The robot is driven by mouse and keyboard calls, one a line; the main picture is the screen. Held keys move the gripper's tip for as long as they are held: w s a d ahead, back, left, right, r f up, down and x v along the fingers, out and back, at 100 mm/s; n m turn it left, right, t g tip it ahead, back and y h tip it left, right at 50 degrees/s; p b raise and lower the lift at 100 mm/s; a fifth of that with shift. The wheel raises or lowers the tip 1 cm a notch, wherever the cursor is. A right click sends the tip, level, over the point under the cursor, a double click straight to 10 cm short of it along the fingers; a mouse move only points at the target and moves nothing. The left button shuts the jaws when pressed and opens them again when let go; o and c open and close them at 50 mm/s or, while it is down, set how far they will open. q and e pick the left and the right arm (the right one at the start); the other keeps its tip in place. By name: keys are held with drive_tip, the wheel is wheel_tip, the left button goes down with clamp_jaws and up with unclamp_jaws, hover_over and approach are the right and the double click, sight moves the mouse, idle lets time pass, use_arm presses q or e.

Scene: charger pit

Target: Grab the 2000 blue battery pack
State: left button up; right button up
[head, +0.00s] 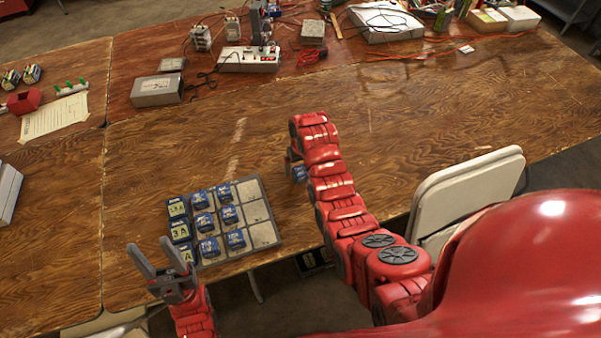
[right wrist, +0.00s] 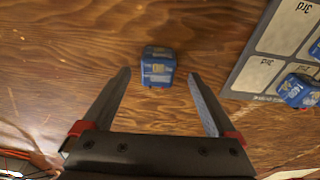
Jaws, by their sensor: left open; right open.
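A single blue battery pack (head: 299,172) stands on the wooden table to the right of the grey tray, partly hidden by my right arm in the head view. In the right wrist view this blue pack (right wrist: 158,67) sits just beyond and between the fingertips of my right gripper (right wrist: 160,78), which is open and empty. Its label is too small to read. Several more blue packs (head: 208,247) sit on the grey tray (head: 264,234). My left gripper (head: 163,257) is open and empty at the table's front edge, left of the tray.
A white folding chair (head: 470,190) stands at the front edge, right of my right arm. A grey box (head: 157,91), a power strip (head: 248,60) and other items lie at the back. The middle and right of the table are clear.

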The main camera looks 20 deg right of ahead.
sight(301, 170)
drive_tip(key=shift+w+d+f+p, duration=0.15)
drive_tip(key=shift+f+p, duration=0.2)
drive_tip(key=shift+f, duration=0.25)
drive_tip(key=shift+w+a+f+p, duration=0.15)
drive_tip(key=shift+f+p, duration=0.15)
drive_tip(key=shift+f, duration=0.3)
drive_tip(key=shift+w+d+f, duration=0.1)
drive_tip(key=shift+w+f, duration=0.1)
drive_tip(key=shift+f, duration=0.7)
clamp_jaws()
